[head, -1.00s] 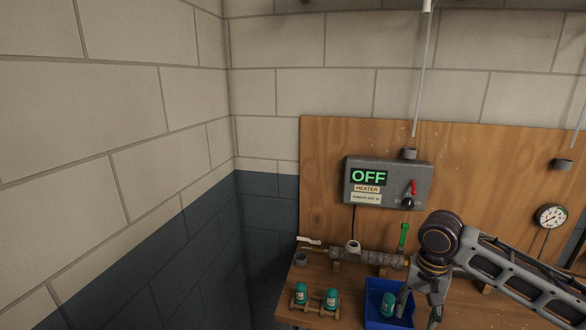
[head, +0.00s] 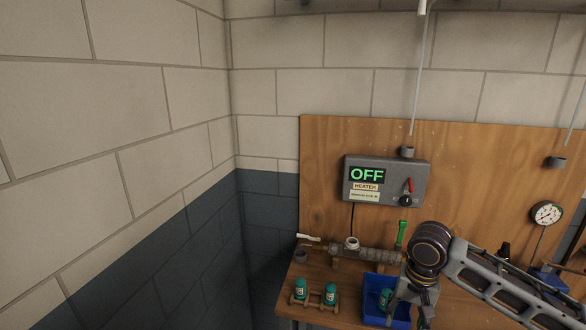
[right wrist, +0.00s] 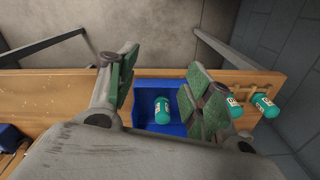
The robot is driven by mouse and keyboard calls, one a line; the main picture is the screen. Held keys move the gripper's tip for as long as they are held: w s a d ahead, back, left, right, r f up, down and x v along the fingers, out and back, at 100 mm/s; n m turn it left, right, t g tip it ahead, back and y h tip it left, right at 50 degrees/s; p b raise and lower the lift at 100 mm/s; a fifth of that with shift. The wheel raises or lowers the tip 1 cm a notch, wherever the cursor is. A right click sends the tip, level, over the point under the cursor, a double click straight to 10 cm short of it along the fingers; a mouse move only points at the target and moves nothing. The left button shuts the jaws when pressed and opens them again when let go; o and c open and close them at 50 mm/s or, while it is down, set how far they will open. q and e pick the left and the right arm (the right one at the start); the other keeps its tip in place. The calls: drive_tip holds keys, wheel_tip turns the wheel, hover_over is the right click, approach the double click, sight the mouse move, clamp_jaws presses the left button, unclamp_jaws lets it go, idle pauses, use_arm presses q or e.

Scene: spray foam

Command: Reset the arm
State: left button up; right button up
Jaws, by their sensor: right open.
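My right arm comes in from the right in the head view. Its gripper (head: 405,318) is low at the right side of a blue bin (head: 369,312), partly cut off by the bottom edge. In the right wrist view the gripper (right wrist: 164,82) is open and empty, its green-padded fingers apart. A teal canister (right wrist: 162,110) lies in the blue bin (right wrist: 146,88) below, seen between the fingers. It also shows in the head view (head: 384,298). The gripper looks clear of it. My left gripper is not in view.
Two teal canisters stand in a wooden rack (head: 313,302) left of the bin. Behind are a pipe with a green-handled valve (head: 401,233) and a grey heater box (head: 386,182) reading OFF. A gauge (head: 547,214) hangs at right.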

drive_tip(key=shift+s+a+f+n+t+y, duration=0.7)
drive_tip(key=shift+s+a+f+n, duration=1.1)
drive_tip(key=shift+a+f, duration=1.25)
drive_tip(key=shift+s+a+f+n+t+y, duration=0.7)
drive_tip(key=shift+s+a+f+n, duration=1.1)
drive_tip(key=shift+a, duration=2.1)
drive_tip(key=s+d+f+h, duration=0.3)
drive_tip(key=s+d+f, duration=0.3)
drive_tip(key=s+d, duration=0.25)
wheel_tip(320, 180, down, 33)
drive_tip(key=s, duration=0.3)
drive_tip(key=s+d+f+g, duration=0.1)
drive_tip(key=s+d+f, duration=0.1)
drive_tip(key=s+f, duration=0.8)
drive_tip(key=s+d+f+n+g, duration=0.1)
drive_tip(key=s+d+f, duration=0.1)
drive_tip(key=s+f, duration=0.8)
drive_tip(key=shift+s+d, duration=0.35)
drive_tip(key=shift+s, duration=0.6)
